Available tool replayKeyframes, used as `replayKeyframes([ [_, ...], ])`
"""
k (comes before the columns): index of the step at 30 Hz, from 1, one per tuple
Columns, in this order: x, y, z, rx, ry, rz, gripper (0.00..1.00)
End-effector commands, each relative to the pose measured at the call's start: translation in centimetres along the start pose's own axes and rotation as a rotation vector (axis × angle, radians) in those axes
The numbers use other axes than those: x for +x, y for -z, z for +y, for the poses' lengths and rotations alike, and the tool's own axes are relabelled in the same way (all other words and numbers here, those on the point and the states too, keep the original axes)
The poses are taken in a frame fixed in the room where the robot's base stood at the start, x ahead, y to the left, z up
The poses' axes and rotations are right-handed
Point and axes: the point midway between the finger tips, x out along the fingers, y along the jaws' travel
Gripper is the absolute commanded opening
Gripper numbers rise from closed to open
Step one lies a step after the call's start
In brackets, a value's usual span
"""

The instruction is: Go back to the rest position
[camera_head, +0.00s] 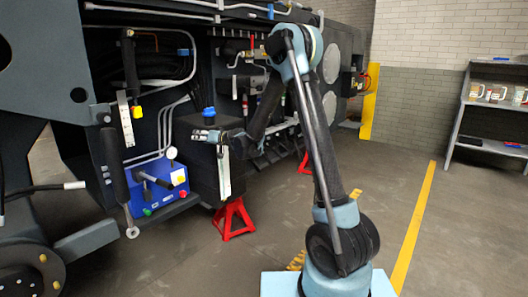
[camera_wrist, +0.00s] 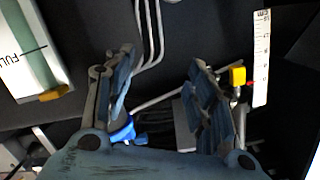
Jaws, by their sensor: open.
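My gripper (camera_head: 208,135) is at the end of my raised, bent arm, close to the dark tank with the blue cap (camera_head: 209,113) on the harvester chassis (camera_head: 62,62). In the wrist view my gripper (camera_wrist: 160,85) shows two fingers spread wide apart with nothing held between them. I cannot tell whether the gripper touches the tank.
A blue box (camera_head: 158,186) with a gauge and a lever sits left of the tank. A red jack stand (camera_head: 232,219) is below. A shelf (camera_head: 490,117) with mugs stands far right. A yellow floor line (camera_head: 414,228) crosses open floor right of my arm.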

Motion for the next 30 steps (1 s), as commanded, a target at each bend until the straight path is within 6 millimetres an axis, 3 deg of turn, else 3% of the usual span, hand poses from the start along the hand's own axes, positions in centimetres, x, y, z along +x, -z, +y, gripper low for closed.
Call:
replayKeyframes([
  [7,-5.2,2.1,-1.4,0.050,-0.017,-0.049,0.51],
  [14,-11.2,3.0,-2.0,0.069,-0.050,-0.123,0.51],
  [22,-19.0,2.2,-2.0,0.054,-0.114,-0.243,0.51],
  [30,-27.4,-0.3,-1.3,0.044,-0.208,-0.375,0.51],
])
